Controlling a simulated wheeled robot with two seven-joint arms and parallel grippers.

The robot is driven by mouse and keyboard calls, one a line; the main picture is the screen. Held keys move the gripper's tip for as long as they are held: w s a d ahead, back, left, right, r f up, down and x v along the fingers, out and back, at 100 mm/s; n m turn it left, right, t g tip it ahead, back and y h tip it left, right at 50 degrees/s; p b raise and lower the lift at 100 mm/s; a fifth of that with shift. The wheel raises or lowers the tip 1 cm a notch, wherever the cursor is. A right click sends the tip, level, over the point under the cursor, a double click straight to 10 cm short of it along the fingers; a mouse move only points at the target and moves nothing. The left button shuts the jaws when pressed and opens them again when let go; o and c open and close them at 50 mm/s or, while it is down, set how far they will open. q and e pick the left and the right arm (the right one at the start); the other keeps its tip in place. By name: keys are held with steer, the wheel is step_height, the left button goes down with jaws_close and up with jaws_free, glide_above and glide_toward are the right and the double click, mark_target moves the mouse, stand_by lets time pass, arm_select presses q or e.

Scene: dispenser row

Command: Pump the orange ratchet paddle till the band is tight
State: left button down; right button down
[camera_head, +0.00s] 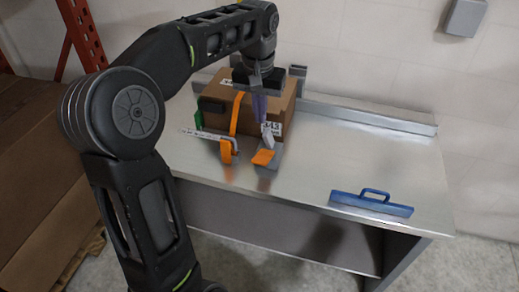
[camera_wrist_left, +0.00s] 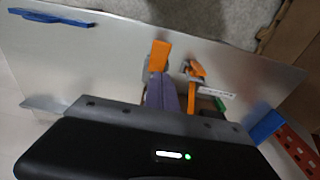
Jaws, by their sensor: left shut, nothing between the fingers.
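An orange ratchet paddle (camera_head: 263,157) sticks out from a grey ratchet body (camera_head: 268,139) at the front of a cardboard box (camera_head: 285,102) on the metal table. The paddle also shows in the left wrist view (camera_wrist_left: 159,56), just beyond the fingertips. An orange band (camera_head: 236,112) runs down the box front, with a loose-looking orange end (camera_head: 226,152) at its foot. My left gripper (camera_head: 261,118) points down in front of the box, above the ratchet. Its purple-grey fingers are shut and empty. Whether the tips touch the ratchet I cannot tell. My right gripper is out of view.
A blue-handled tool (camera_head: 373,202) lies near the table's front right. A white marked strip (camera_head: 206,137) and a green piece (camera_head: 198,120) are left of the band. A metal rail (camera_head: 368,116) runs along the back. The table's right half is mostly clear.

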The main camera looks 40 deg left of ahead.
arm_select(q)
steer(key=p, duration=0.1)
glide_above(260, 160)
step_height(260, 160, down, 11)
steer(key=shift+w+a+f, duration=0.15)
steer(key=shift+s+f, duration=0.25)
steer(key=shift+f, duration=0.35)
